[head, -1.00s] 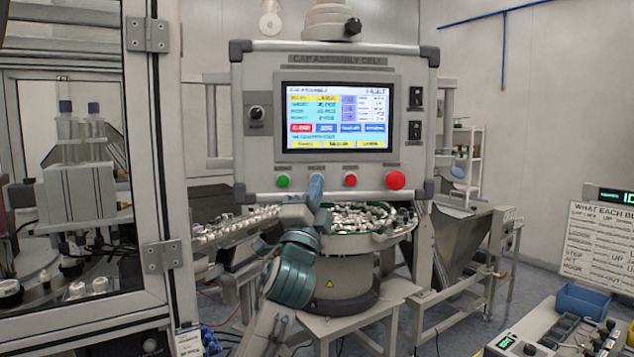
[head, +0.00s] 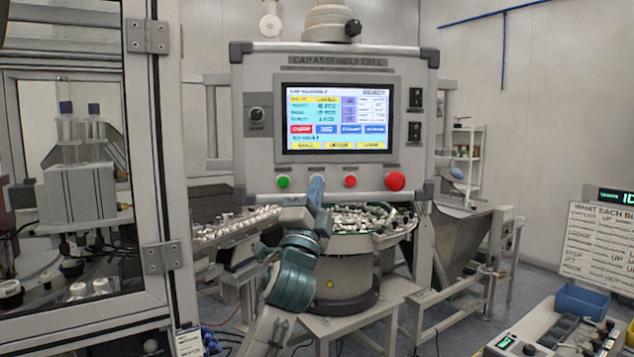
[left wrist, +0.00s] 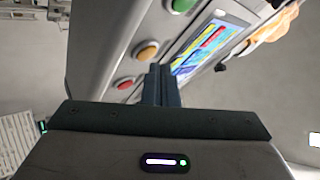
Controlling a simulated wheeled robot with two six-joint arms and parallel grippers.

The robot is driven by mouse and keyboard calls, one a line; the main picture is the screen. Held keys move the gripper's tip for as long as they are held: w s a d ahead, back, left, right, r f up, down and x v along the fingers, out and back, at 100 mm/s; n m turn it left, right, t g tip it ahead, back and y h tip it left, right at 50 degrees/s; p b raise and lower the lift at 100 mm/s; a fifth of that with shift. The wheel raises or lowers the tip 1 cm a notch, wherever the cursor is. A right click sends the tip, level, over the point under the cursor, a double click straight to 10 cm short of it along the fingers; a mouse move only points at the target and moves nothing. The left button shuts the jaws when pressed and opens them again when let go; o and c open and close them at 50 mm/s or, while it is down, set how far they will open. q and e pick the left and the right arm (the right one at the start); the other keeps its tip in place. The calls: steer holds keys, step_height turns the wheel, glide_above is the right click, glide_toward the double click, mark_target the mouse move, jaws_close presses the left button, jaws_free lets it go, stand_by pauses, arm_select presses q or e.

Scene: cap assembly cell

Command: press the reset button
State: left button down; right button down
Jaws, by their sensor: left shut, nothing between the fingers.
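The control panel (head: 262,165) faces me in the head view, with a row of buttons under its screen (head: 334,117). A green button (head: 284,181) is at left, and a red button (head: 350,180) and a larger red button (head: 395,180) are to the right. My left gripper (head: 316,188) is shut and empty, its tips over the gap between the green and red buttons. The reset button is not visible there; contact cannot be told. In the left wrist view, the shut fingers (left wrist: 160,86) point towards the panel, beside green, amber and red round buttons. My right gripper is out of view.
A bowl feeder (head: 345,270) full of small parts stands below the panel, close to my left arm. A glazed machine frame (head: 160,150) is at left. A metal hopper (head: 465,240) is at right. A blue bin (head: 583,299) sits on a bench at lower right.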

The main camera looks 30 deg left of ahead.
arm_select(q)
steer(key=s+d+p, duration=0.2)
steer(key=s+d, duration=0.2)
steer(key=shift+s+p, duration=0.3)
steer(key=shift+a, duration=0.1)
stand_by(0.8)
